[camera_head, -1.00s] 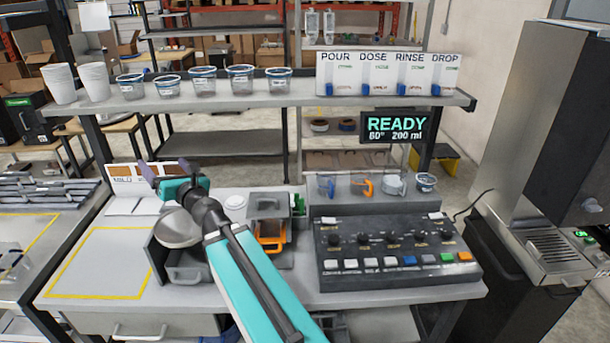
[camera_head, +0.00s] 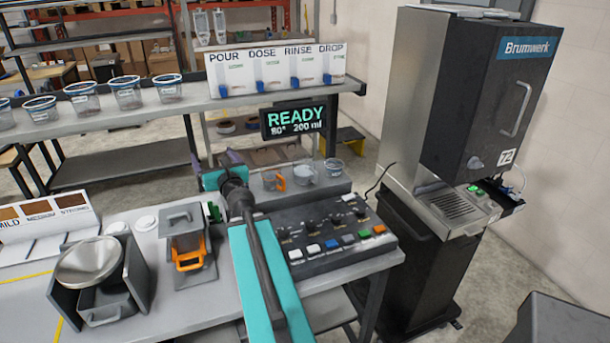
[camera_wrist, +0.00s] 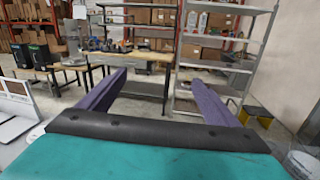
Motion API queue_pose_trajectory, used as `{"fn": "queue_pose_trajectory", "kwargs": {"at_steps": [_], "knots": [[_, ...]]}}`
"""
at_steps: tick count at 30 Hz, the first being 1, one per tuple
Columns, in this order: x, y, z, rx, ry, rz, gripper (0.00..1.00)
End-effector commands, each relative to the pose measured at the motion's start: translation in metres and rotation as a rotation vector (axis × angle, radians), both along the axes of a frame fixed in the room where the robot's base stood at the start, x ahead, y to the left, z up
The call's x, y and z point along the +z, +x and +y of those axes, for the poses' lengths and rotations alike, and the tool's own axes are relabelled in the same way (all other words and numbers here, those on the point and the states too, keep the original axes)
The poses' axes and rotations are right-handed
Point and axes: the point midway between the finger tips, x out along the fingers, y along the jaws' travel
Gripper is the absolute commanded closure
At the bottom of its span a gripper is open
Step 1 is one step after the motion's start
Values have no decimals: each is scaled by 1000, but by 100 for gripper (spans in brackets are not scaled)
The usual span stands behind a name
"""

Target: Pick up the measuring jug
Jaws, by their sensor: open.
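Small clear vessels stand on the ledge behind the control panel in the head view. One is a clear jug with an orange handle (camera_head: 274,181). To its right are a clear vessel (camera_head: 305,173) and a clear cup (camera_head: 333,170). I cannot tell for certain which one is the measuring jug. My gripper (camera_head: 232,157) is raised left of the orange-handled jug, and my arm covers the left end of the ledge. In the wrist view my gripper (camera_wrist: 158,80) has its two purple fingers spread, with nothing between them.
A control panel (camera_head: 335,232) lies in front of the ledge. A shelf (camera_head: 235,104) with lidded cups (camera_head: 127,92) and a READY display (camera_head: 294,118) rises behind. A brewing machine (camera_head: 470,100) stands right. A metal bowl (camera_head: 90,262) and an orange-handled holder (camera_head: 188,240) stand left.

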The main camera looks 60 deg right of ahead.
Motion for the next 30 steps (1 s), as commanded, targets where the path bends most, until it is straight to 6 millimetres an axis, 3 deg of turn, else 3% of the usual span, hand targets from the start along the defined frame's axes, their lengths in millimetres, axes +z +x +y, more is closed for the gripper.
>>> {"fn": "queue_pose_trajectory", "kwargs": {"at_steps": [3, 15, 22, 30], "knots": [[-12, -33, -41, -60, -25, 26, 16], [-48, -150, -149, -238, -98, 113, 16], [-78, -204, -181, -281, -70, 104, 16], [-92, -224, -189, -282, -37, 71, 16]]}}
